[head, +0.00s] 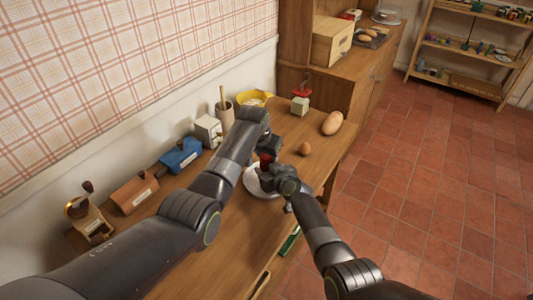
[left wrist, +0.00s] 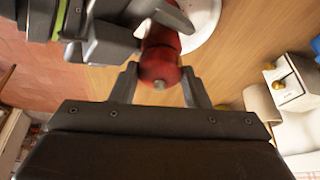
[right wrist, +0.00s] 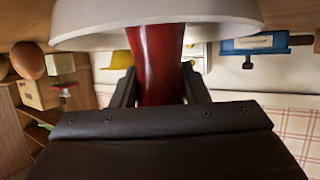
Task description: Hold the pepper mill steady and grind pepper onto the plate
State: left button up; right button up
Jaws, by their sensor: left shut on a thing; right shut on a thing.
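The red pepper mill (head: 265,160) is between my two grippers over the white plate (head: 251,184) on the wooden table. My left gripper (head: 268,143) is shut on its upper part. In the left wrist view, the mill's rounded red top (left wrist: 160,68) with a small silver tip sits between the fingers (left wrist: 160,88). My right gripper (head: 272,173) is shut on its lower body. The right wrist view, which is upside down, shows the red body (right wrist: 159,65) between the fingers (right wrist: 158,88) and the plate's rim (right wrist: 90,28) beyond. My arms hide part of the plate; pepper cannot be made out.
A brown egg (head: 304,149) and a larger tan oval (head: 332,123) lie right of the plate.

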pick_arm(q)
jog(key=m+h, duration=0.1)
jog(key=m, duration=0.2)
jog(key=shift+a+g, duration=0.1)
jog(key=shift+g, duration=0.3)
jog(key=shift+w+m+g+h, duration=0.1)
jog(key=shift+m+g+h, duration=0.35)
jog(key=shift+m, duration=1.55)
jog(key=o, duration=1)
